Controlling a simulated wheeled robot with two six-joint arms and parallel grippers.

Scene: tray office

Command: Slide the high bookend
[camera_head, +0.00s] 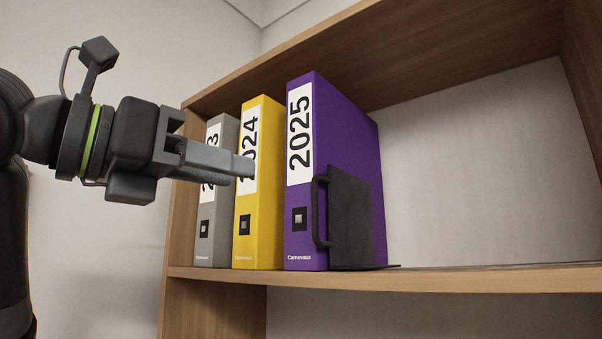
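The black bookend (351,220) stands on the upper shelf against the right side of the purple 2025 binder (335,130). It has an upright plate and a vertical loop handle (318,212) at its front. My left gripper (246,166) comes in from the left and points right, in front of the yellow 2024 binder (258,220). Its fingers look closed together with nothing between them. It is apart from the bookend, to the left of and above the handle. My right gripper is not in view.
A grey binder (218,225) stands left of the yellow one, its label partly hidden by my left gripper. The wooden shelf (480,279) is clear right of the bookend. A wooden board (420,48) runs above, and a side panel (585,70) stands at far right.

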